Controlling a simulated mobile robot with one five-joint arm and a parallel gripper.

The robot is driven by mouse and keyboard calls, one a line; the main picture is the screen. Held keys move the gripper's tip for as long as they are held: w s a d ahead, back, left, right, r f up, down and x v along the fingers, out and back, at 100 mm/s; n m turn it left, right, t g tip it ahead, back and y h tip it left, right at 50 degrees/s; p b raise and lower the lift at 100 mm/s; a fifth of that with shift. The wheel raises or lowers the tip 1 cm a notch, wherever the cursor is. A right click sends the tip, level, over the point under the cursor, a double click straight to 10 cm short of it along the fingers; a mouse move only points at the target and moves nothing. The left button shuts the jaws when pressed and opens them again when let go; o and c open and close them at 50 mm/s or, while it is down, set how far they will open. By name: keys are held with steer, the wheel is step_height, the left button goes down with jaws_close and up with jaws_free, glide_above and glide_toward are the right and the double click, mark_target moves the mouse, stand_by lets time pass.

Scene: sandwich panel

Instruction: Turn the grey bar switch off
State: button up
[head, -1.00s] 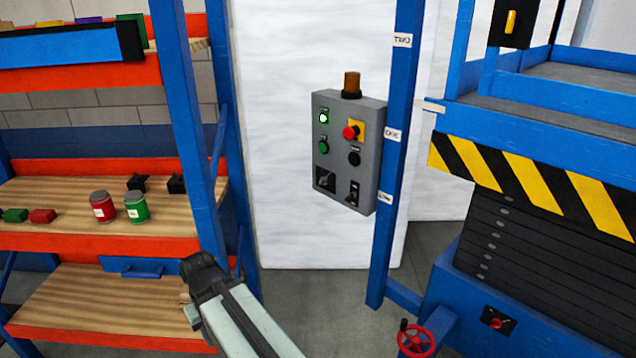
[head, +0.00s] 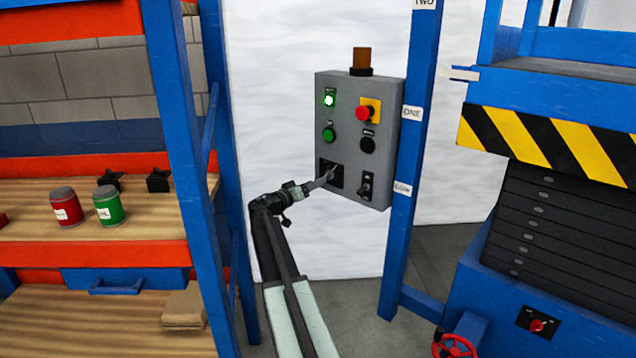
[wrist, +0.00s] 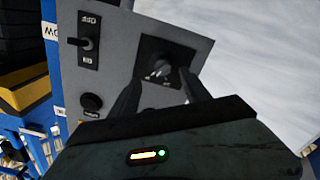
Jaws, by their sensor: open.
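The grey bar switch (head: 333,167) is the turning switch on a black plate at the lower left of the grey control panel (head: 345,92). In the wrist view the switch (wrist: 158,64) shows just beyond the fingertips, with small markings on its plate that I cannot read. My gripper (head: 324,180) is at the panel's lower left, in front of this switch. In the wrist view my gripper (wrist: 160,85) is open, with one finger on each side of the switch's lower part. I cannot tell whether the fingers touch the bar, or its exact angle.
A toggle switch (head: 366,186) sits right of the bar switch. Above are a lit green lamp (head: 329,98), a green button (head: 329,134), a black button (head: 367,144) and a red emergency button (head: 364,113). A blue post (head: 408,150) stands right of the panel, shelving (head: 180,150) left.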

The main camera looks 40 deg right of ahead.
mark_target(328, 175)
steer(key=w+d, duration=0.1)
steer(key=d, duration=0.6)
jaws_close()
